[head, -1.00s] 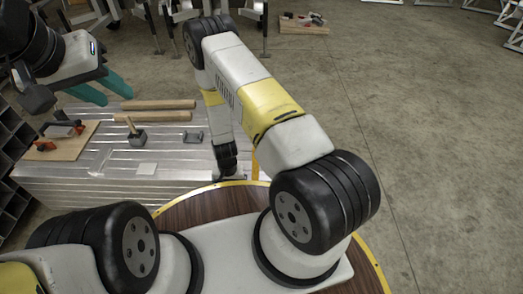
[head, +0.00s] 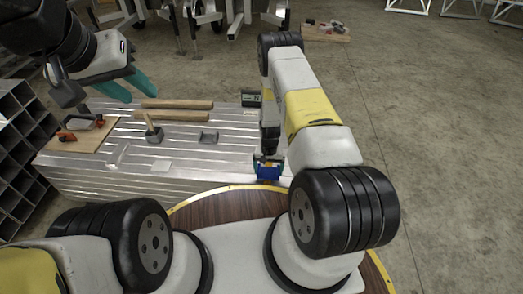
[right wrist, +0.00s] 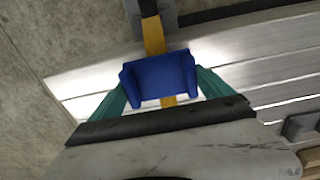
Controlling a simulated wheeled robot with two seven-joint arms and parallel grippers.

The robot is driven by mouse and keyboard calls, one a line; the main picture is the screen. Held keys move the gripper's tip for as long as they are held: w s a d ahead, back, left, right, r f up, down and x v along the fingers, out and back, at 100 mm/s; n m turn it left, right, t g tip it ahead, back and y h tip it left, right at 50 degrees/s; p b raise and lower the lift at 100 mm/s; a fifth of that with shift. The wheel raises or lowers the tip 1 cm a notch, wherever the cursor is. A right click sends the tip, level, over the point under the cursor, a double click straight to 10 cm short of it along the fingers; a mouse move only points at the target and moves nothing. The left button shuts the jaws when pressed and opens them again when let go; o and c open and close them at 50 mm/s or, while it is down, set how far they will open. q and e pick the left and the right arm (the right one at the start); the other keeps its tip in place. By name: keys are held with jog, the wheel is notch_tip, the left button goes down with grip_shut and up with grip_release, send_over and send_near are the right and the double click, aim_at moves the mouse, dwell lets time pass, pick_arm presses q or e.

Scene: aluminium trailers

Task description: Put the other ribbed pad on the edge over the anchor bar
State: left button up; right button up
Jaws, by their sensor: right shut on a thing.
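My right gripper (head: 268,158) is at the near edge of the silver slatted deck (head: 200,160). It is shut on a blue ribbed pad (head: 268,172). In the right wrist view the blue pad (right wrist: 160,78) sits between the teal fingertips, and a yellow strip (right wrist: 153,35) shows beyond it and below it. Contact between pad and edge is unclear. My left gripper (head: 127,90) is open and empty above the deck's far left.
The deck holds two wooden bars (head: 172,116), a wooden-handled block (head: 154,134), a small grey bracket (head: 208,136) and a board (head: 75,137) with red-handled tools. A dark box with a display (head: 250,98) stands at the back. Dark square tubes (head: 20,150) are at left.

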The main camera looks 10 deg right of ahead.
aim_at(268, 173)
jog(key=shift+s+a+f, duration=0.1)
jog(key=shift+f, duration=0.6)
jog(key=shift+s+a+f, duration=0.1)
jog(key=shift+f, duration=0.6)
jog(key=o, duration=1.1)
jog(key=shift+f, duration=0.1)
jog(key=shift+o, duration=0.2)
